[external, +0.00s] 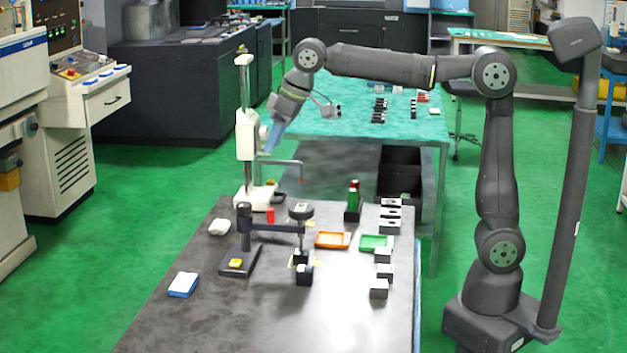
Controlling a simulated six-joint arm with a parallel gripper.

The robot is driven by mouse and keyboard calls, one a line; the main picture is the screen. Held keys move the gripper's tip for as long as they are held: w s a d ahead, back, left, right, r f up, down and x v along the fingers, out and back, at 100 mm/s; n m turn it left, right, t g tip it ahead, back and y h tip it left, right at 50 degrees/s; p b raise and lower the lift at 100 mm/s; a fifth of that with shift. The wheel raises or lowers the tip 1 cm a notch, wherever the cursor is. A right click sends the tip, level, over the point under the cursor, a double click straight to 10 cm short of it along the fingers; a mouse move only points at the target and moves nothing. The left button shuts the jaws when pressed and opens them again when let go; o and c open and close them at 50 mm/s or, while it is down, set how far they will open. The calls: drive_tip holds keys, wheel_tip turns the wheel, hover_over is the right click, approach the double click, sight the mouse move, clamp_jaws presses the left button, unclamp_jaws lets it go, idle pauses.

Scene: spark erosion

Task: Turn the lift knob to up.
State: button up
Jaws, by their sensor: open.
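A white column stand (246,135) rises from a white base (253,199) at the far left of the dark table, with a thin horizontal arm (285,162) reaching right. Small dark and yellowish parts show at its base. I cannot tell for sure which part is the lift knob, or which way it points. My gripper (270,138) is beside the upper body of the column, pointing down and left. Its bluish fingers are open and seem empty. At this size I cannot tell whether they touch the column.
A black stand (245,232) with a yellow button stands nearer on the table (210,325). A red cylinder (270,215), green bottle (353,202), orange tray (333,240), green tray (376,243) and several grey blocks (383,257) are nearby. A blue-white block (183,284) lies front left. The front middle is clear.

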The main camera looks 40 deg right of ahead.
wheel_tip(320, 180, down, 6)
drive_tip(key=a+r+m+g+y, duration=0.1)
drive_tip(key=a+m+g+y, duration=0.2)
drive_tip(key=m+g+y, duration=0.65)
drive_tip(key=w+d+f+m, duration=0.6)
drive_tip(key=f+m, duration=0.1)
drive_tip(key=m+t+y, duration=0.2)
drive_tip(key=m+y, duration=0.2)
drive_tip(key=m, duration=0.3)
approach(243, 209)
drive_tip(key=x, duration=0.5)
drive_tip(key=w+x, duration=0.1)
drive_tip(key=x, duration=0.2)
drive_tip(key=shift+a+f, duration=0.45)
drive_tip(key=shift+a, duration=0.05)
drive_tip(key=c, duration=0.7)
